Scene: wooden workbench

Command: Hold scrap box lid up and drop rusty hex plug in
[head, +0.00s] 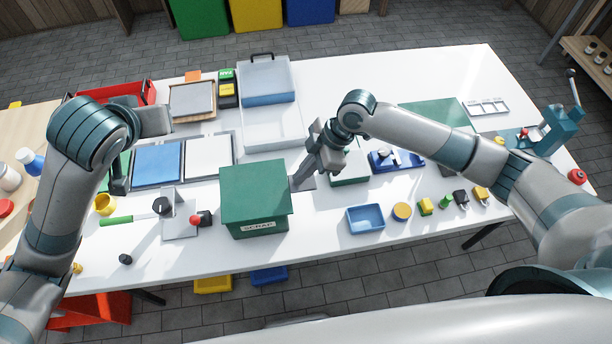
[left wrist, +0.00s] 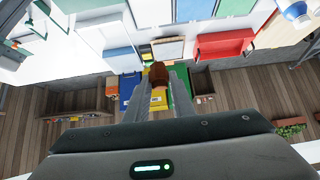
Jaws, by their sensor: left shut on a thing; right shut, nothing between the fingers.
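The green scrap box (head: 258,222), labelled SCRAP, stands near the table's front edge with its flat green lid (head: 255,190) down on it. My right gripper (head: 301,178) is shut and empty, its fingertips pointing down close to the lid's right edge; I cannot tell whether they touch it. My left gripper (left wrist: 157,88) is shut on the rusty hex plug (left wrist: 158,74), a brown-orange piece between the fingertips in the left wrist view. The plug cannot be made out in the head view, where the left arm reaches over the table's left part.
Behind are a clear case (head: 270,120) and flat panels (head: 157,163).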

